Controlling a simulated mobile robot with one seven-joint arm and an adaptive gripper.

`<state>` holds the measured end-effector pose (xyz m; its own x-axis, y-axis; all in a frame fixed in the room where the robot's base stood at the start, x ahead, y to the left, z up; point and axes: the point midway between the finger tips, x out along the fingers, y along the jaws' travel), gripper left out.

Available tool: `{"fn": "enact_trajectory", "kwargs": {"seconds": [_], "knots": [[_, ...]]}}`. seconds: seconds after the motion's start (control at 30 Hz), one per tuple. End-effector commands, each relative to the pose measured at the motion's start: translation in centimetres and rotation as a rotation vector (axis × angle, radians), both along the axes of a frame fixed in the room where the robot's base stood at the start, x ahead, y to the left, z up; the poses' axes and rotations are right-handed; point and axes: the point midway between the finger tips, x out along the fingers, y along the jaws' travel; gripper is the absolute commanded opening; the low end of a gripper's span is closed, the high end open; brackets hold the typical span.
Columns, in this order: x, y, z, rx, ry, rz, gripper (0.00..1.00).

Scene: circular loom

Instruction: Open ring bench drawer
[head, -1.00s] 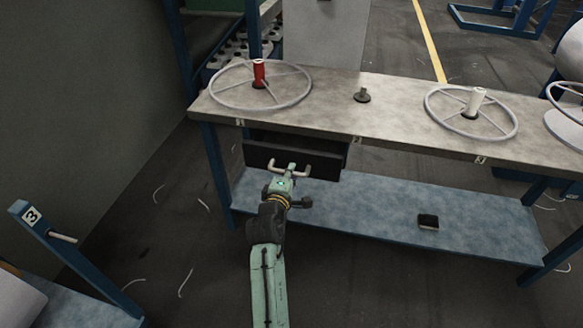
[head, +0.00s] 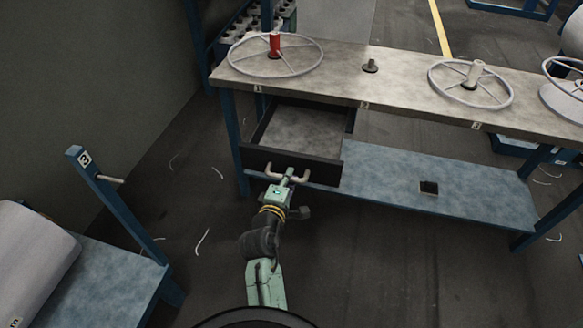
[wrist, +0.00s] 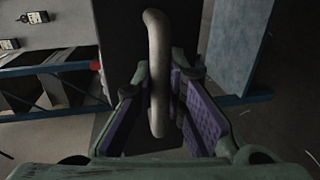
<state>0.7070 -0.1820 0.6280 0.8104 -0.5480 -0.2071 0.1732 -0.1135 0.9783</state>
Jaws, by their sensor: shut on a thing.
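The ring bench (head: 400,92) has a dark drawer (head: 262,160) under the left part of its top. The drawer is pulled well out and its bare inside floor shows. A light bar handle (head: 304,175) is on its front. My gripper (head: 290,176) is shut on this handle. In the wrist view, the curved handle (wrist: 157,70) runs between the two purple finger pads of my gripper (wrist: 160,105).
Wire rings lie on the bench top around a red spool (head: 275,44) and a white spool (head: 473,74). A blue lower shelf (head: 390,180) holds a small dark box (head: 429,187). A blue stand marked 3 (head: 120,215) is at left. Floor between is mostly clear.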

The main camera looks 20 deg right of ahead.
Motion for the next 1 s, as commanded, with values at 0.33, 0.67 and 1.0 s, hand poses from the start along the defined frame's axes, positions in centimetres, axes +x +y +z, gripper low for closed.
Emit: {"fn": "enact_trajectory", "kwargs": {"seconds": [0.33, 0.67, 1.0], "knots": [[-0.92, 0.7, 0.05, 0.0, -0.001, 0.001, 0.0], [-0.9, 0.68, 0.04, 0.0, -0.001, 0.001, 0.21], [-0.9, 0.65, 0.02, 0.0, 0.0, 0.0, 0.33]]}}
